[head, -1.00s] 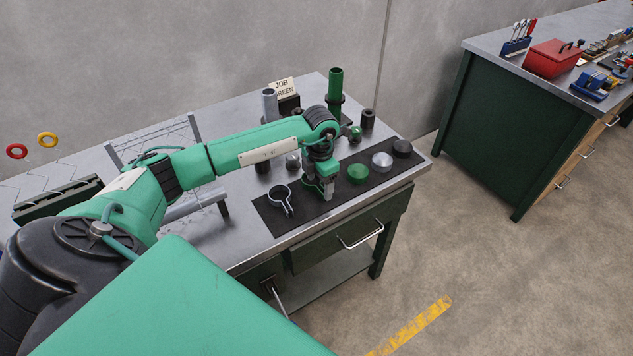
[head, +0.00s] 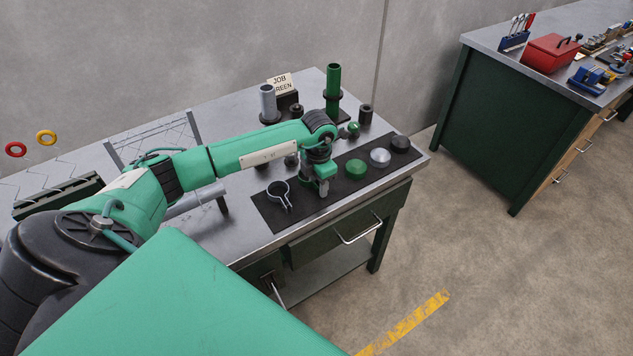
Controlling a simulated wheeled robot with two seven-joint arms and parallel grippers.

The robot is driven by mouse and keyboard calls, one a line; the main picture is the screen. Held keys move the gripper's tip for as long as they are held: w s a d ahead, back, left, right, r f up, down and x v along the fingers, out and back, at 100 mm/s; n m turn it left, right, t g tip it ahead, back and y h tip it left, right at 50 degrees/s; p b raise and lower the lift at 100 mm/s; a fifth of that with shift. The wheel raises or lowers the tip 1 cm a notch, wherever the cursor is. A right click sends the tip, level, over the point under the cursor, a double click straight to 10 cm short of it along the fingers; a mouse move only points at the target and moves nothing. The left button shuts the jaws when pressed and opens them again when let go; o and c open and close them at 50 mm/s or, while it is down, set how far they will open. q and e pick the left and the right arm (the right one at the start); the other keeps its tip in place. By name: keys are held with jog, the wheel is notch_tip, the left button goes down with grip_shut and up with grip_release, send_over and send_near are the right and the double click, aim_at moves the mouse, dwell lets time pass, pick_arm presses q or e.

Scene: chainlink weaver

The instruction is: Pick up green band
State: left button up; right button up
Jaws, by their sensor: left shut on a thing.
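My left gripper (head: 322,188) points down over the dark mat (head: 258,206) on the workbench. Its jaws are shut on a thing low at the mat. That is the green band, of which only a little green shows around the jaws; the rest is hidden by the gripper. A dark, grey-edged ring-shaped band with two prongs (head: 289,201) lies on the mat to the left of the gripper, apart from it. My right gripper is not in view.
A green cap (head: 355,169), a silver cap (head: 380,157) and a black cap (head: 400,144) line the mat to the right. Behind stand a green post (head: 333,82), a grey post (head: 268,100) and a JOB GREEN sign (head: 281,83). A wire mesh frame (head: 150,140) stands left.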

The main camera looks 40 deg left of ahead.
aim_at(318, 185)
pick_arm(q)
notch_tip(318, 185, up, 20)
jog(key=b, duration=0.4)
jog(key=shift+r, duration=0.1)
dwell(0.4)
